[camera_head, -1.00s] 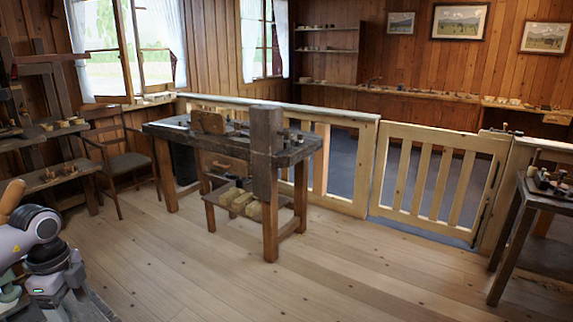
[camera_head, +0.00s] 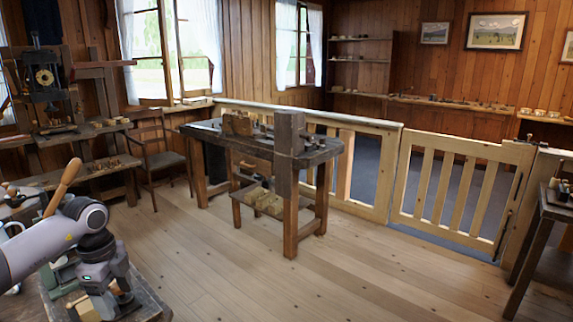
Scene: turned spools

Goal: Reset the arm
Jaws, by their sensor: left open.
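My left arm comes in from the lower left of the head view and bends down at a dark joint. My left gripper (camera_head: 113,303) is at its lower end, low in the picture, over a dark bench top (camera_head: 148,302). Its jaws are open; the fingertips are small and partly hidden against the things on that bench. A light wooden block lies close by the gripper; I cannot tell whether they touch. My right gripper is not in view.
A dark workbench (camera_head: 318,152) stands mid-room. Behind it runs a pale wooden railing with a gate (camera_head: 455,190). A chair (camera_head: 163,160) and a machine (camera_head: 45,85) are at the left, another table (camera_head: 552,212) at the right. The plank floor (camera_head: 330,285) is clear.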

